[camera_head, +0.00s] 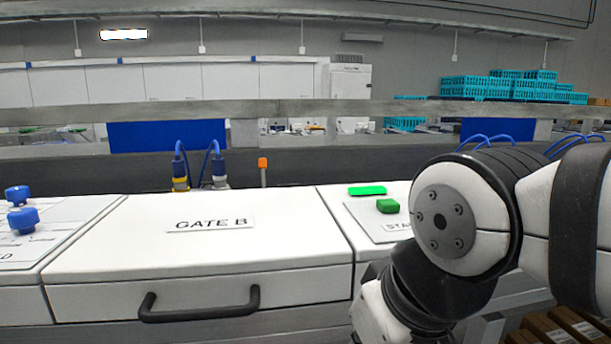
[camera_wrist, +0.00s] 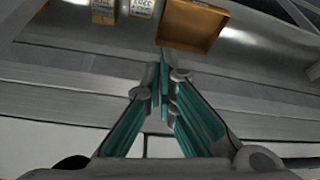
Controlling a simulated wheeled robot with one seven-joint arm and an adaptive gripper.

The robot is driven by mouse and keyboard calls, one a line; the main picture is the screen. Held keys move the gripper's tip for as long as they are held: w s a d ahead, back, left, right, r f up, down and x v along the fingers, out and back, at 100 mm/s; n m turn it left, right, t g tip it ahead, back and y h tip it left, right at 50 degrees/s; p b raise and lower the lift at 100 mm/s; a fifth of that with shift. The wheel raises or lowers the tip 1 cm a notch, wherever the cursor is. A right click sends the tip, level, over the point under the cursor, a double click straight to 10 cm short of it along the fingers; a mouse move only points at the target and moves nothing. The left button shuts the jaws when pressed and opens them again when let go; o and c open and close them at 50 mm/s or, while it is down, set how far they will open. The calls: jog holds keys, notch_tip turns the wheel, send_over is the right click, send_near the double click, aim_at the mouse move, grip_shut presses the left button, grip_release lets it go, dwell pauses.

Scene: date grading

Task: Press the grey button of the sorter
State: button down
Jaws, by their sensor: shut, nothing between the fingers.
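The sorter's white front (camera_head: 200,245) spans the lower part of the head view, with a panel labelled GATE B and a black handle (camera_head: 198,314) below it. On the panel to its right are a green button (camera_head: 388,206) and a flat green patch (camera_head: 367,190), above a partly covered label. I cannot make out a grey button in either view; my arm hides part of the right panel. My gripper (camera_wrist: 164,75) shows in the wrist view, its teal-padded fingers shut together and empty. It is out of sight in the head view.
Blue knobs (camera_head: 22,219) stand on the left panel. Blue-cabled connectors (camera_head: 180,175) and an orange-tipped post (camera_head: 262,165) rise behind GATE B. A grey rail (camera_head: 280,111) crosses behind. Brown boxes (camera_head: 545,328) lie low at right. An open brown box (camera_wrist: 192,25) tops the wrist view.

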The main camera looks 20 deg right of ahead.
jog(key=d+r+m+h+p, duration=0.1)
jog(key=d+r+p, duration=0.25)
jog(key=r, duration=0.35)
jog(key=d+r+h+p, duration=0.1)
jog(key=d+r+p, duration=0.2)
jog(key=r+p, duration=0.3)
jog(key=w+d+r+h+p, duration=0.1)
jog(key=w+d+r+h, duration=0.1)
jog(key=d, duration=0.7)
jog(key=w+d+r+m+h+p, duration=0.1)
jog(key=w+d+r, duration=0.3)
jog(key=d, duration=0.5)
jog(key=w+d+r+m+h+p, duration=0.1)
jog(key=w+d+r+h+p, duration=0.1)
jog(key=d+r, duration=0.4)
jog(key=w+d+h, duration=0.1)
jog(key=d, duration=0.1)
jog(key=shift+w+d, duration=0.2)
jog(key=shift+d, duration=0.2)
notch_tip(320, 180, down, 7)
jog(key=b, duration=0.3)
jog(key=shift+w+f, duration=0.1)
jog(key=shift+f, duration=0.05)
jog(key=shift+f+b, duration=0.55)
jog(key=shift+f, duration=0.2)
jog(key=shift+f, duration=0.15)
